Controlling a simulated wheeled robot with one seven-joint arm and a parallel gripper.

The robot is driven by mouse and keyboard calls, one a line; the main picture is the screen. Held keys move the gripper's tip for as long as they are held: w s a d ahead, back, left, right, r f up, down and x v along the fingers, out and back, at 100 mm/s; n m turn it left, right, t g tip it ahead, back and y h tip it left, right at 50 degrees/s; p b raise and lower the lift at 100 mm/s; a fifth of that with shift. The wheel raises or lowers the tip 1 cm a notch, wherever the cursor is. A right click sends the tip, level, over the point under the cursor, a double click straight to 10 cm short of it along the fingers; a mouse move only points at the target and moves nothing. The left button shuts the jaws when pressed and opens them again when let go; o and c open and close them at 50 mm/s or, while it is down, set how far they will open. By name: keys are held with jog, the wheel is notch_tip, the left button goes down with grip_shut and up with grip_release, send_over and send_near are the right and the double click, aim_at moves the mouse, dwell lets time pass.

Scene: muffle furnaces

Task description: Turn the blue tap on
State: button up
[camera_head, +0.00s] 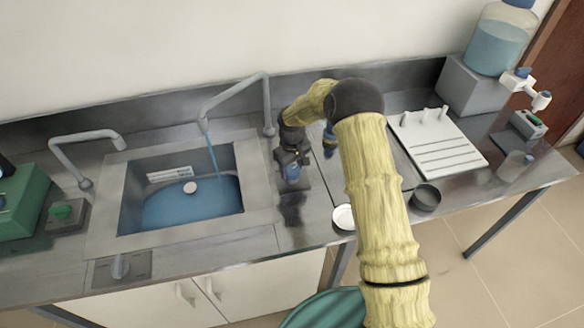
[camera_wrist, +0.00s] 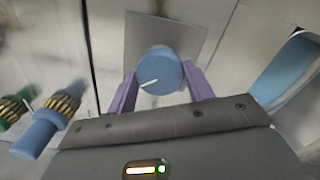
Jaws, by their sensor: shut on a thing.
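The blue tap knob (camera_wrist: 160,70) sits between the two purple fingers of my gripper (camera_wrist: 160,90) in the wrist view. A white mark shows on the knob's face. In the head view my gripper (camera_head: 291,172) points down at the blue knob on the counter, just right of the sink, and largely hides it. The fingers are shut on the knob. Water runs from the tall grey spout (camera_head: 204,125) into the sink (camera_head: 130,205), where blue water lies.
Blue and green brass-ringed fittings (camera_wrist: 38,132) stand left of my gripper in the wrist view. A white board (camera_head: 440,150), a dark cup (camera_head: 426,197) and a carboy (camera_head: 497,45) stand to the right. A green device (camera_head: 22,205) stands at the left.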

aim_at(292, 170)
jog(key=o, duration=1)
jog(key=shift+c, duration=0.2)
jog(key=shift+r, duration=0.1)
notch_tip(292, 170, up, 17)
jog(key=b, duration=0.3)
jog(key=shift+r, duration=0.15)
